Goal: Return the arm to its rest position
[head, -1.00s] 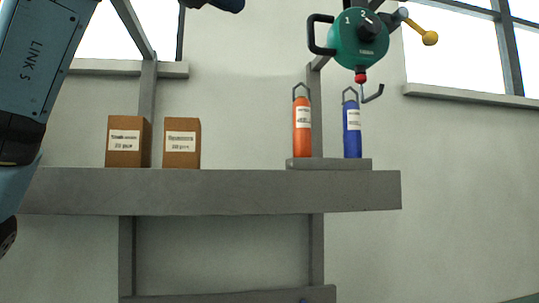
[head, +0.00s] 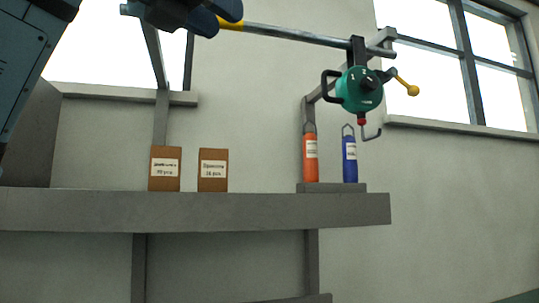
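My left arm comes in at the top left, and my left gripper (head: 218,14) shows at the top edge, with dark blue fingers. It overlaps the yellow end (head: 232,25) of a grey overhead bar (head: 295,35). I cannot tell whether the gripper touches that end, or whether it is open or shut. My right gripper is not in view.
Two brown boxes (head: 165,183) (head: 213,184) stand left on the grey shelf (head: 250,212). Wall space right of it is clear.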

